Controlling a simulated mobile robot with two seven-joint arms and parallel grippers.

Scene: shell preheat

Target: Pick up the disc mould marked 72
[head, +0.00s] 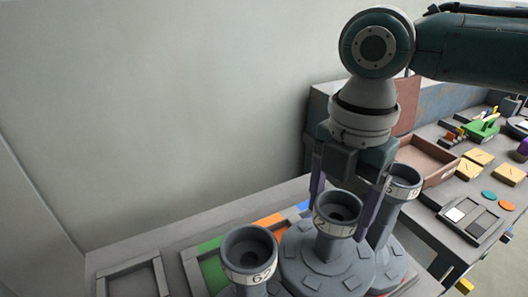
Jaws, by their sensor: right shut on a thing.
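Three grey disc moulds with upright necks stand close together at the bottom of the head view. The middle mould (328,262) has a pale neck band on which only a 2 shows; the rest of its number is hidden or turned away. My right gripper (337,223) points down over it, its purple fingers shut on the neck from both sides. The front left mould (249,252) has a band that seems to read 62. The right mould (401,184) stands partly behind my right gripper; its number starts with what looks like a 5. My left gripper is out of view.
The moulds stand close together, with little room around the held one. An empty grey frame (112,276) lies at the left of the bench. A brown open tray (430,157) and a bench with small coloured pieces are at right.

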